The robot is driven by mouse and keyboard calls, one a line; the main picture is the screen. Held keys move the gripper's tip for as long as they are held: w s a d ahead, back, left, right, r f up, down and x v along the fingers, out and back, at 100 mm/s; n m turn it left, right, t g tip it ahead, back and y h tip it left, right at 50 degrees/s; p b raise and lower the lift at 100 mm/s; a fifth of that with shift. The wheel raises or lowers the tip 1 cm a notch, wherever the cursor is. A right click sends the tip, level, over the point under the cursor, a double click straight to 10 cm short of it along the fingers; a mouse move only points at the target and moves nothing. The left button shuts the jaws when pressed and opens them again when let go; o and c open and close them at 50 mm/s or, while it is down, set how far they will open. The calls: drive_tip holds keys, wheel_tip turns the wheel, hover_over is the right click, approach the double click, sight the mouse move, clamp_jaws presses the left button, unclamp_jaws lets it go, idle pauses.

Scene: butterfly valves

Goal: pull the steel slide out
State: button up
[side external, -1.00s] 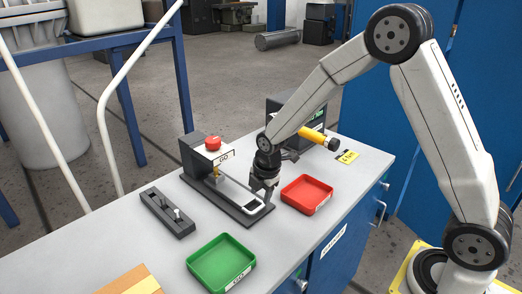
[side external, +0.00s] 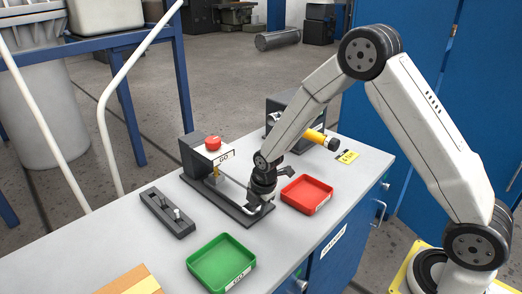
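The steel slide (side external: 235,183) is a pale, narrow strip lying in a dark base rail (side external: 228,206) that runs out from a dark upright block (side external: 193,155). The block carries a red button and a "GO" label. My gripper (side external: 260,203) points down over the slide's outer, front end, at or very near its looped handle. The gripper covers most of that end. Its fingers are small and dark here, so I cannot tell whether they are open or closed on the handle.
A red tray (side external: 306,209) stands close to the right of my gripper. A green tray (side external: 219,286) is at the front. A dark block with small pegs (side external: 167,226) lies left. A dark box with a yellow cylinder (side external: 314,135) stands behind.

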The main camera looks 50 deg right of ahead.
clamp_jaws()
idle(1.2)
